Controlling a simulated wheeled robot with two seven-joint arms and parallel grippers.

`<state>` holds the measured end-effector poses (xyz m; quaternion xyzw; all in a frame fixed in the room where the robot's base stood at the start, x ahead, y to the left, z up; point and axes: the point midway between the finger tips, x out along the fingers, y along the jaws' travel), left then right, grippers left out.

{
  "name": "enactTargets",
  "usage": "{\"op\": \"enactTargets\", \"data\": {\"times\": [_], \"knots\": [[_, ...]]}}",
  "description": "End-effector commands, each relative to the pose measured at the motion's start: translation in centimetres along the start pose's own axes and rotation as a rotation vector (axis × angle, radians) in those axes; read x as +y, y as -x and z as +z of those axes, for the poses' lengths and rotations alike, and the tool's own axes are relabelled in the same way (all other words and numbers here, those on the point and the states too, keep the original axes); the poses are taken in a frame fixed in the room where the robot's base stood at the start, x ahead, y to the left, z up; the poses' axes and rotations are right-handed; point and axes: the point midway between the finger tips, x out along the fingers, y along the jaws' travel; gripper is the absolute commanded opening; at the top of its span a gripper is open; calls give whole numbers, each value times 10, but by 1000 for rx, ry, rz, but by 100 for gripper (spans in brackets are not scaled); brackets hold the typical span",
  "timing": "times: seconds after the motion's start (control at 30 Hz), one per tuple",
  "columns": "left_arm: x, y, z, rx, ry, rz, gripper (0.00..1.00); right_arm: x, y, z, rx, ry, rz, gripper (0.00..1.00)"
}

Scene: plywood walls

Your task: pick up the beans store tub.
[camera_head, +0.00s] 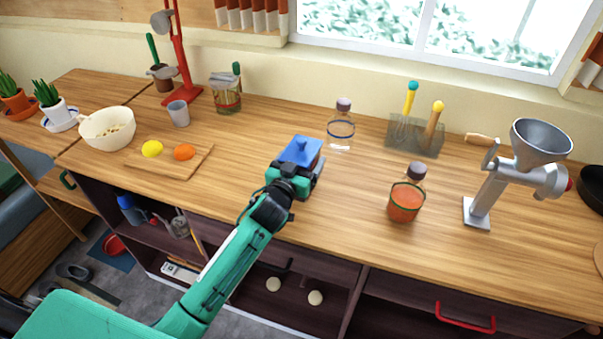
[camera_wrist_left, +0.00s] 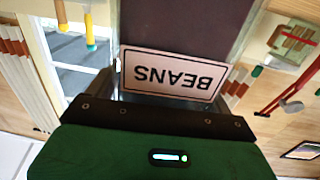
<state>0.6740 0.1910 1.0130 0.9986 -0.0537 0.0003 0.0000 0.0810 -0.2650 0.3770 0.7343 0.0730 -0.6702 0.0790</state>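The beans store tub (camera_head: 302,150) has a blue lid and stands on the wooden counter, left of the middle in the head view. In the left wrist view the tub (camera_wrist_left: 184,22) fills the upper middle, with dark contents and a white label reading BEANS upside down. My left gripper (camera_head: 290,178) is right at the tub's near side and covers part of it. The wrist view shows the label just ahead of the green gripper body. My right gripper is not in view.
A cutting board (camera_head: 186,172) with a lemon and an orange lies to the left. A clear bottle (camera_head: 341,130) stands behind right, and a bottle of red contents (camera_head: 406,200) stands to the right. A metal grinder (camera_head: 490,185) is farther right. The counter in front is free.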

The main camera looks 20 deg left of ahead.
Motion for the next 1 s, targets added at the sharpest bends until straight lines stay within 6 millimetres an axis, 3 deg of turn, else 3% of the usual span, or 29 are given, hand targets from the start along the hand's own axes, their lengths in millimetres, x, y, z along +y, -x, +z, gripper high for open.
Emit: {"op": "enactTargets", "data": {"times": [0.03, 0.3, 0.4, 0.77, 1.0], "knots": [[0, 0, 0, 0, 0, 0, 73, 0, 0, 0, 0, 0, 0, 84], [0, 0, 0, 0, 0, 0, 20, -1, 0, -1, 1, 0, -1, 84], [0, 0, -2, 3, 0, 0, 5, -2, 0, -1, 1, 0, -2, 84], [0, 0, -8, 4, 0, -1, 5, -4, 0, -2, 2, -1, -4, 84], [0, 0, -42, 9, -1, 1, 5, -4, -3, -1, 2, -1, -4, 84]]}}
